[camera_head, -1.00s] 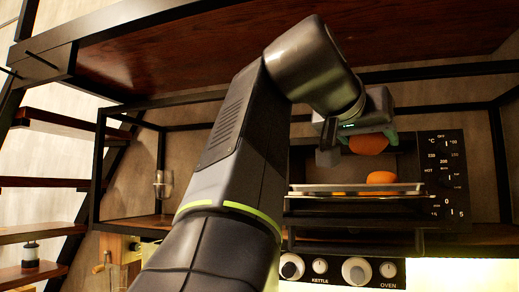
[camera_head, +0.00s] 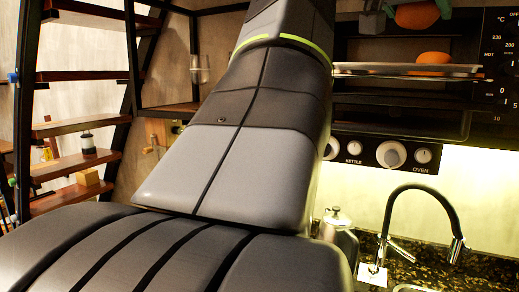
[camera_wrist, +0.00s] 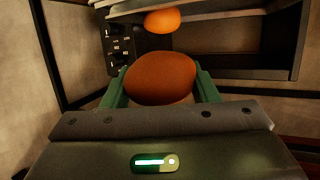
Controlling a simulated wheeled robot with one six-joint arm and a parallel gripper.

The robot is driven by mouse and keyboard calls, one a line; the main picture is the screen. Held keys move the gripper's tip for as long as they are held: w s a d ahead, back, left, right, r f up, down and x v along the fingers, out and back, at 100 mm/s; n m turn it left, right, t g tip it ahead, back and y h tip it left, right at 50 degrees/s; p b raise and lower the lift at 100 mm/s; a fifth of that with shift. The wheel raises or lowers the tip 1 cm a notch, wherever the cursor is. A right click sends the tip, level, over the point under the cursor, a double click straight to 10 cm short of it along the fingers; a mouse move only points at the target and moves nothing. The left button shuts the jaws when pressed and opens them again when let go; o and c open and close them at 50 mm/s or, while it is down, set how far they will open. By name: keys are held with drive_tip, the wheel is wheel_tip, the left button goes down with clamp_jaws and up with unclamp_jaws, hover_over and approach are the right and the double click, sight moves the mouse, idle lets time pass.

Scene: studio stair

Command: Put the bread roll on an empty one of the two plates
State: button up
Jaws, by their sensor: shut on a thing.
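A rounded orange-brown bread roll (camera_wrist: 160,78) is between the green fingers of my gripper (camera_wrist: 161,88) in the wrist view. The gripper is shut on it. In the head view the held roll (camera_head: 417,15) shows at the top edge, with only part of my gripper (camera_head: 407,17) in the picture. It is above the oven tray and apart from it. A second rounded orange thing (camera_head: 433,58) sits on the tray; it also shows in the wrist view (camera_wrist: 162,21). I cannot tell whether it is another roll. No plate is in view.
The oven tray (camera_head: 400,69) sticks out in front of the dark oven (camera_head: 493,60). Knobs (camera_head: 391,154) lie below it. A black tap (camera_head: 420,195) and a metal kettle (camera_head: 338,222) stand lower right. Wooden steps (camera_head: 75,125) with small objects are at left.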

drive_tip(key=w+p, duration=0.1)
drive_tip(key=w, duration=0.4)
drive_tip(key=w+p, duration=0.1)
drive_tip(key=w, duration=0.4)
drive_tip(key=w+p, duration=0.1)
drive_tip(key=w, duration=0.4)
drive_tip(key=shift+w+a+p, duration=0.3)
drive_tip(key=shift+w+a, duration=0.05)
drive_tip(key=shift+s+f+b, duration=0.2)
drive_tip(key=shift+f+b, duration=0.2)
drive_tip(key=shift+f, duration=0.8)
drive_tip(key=shift+s+f, duration=0.2)
drive_tip(key=shift+f, duration=0.15)
drive_tip(key=shift+w+f, duration=0.15)
drive_tip(key=shift+f, duration=0.45)
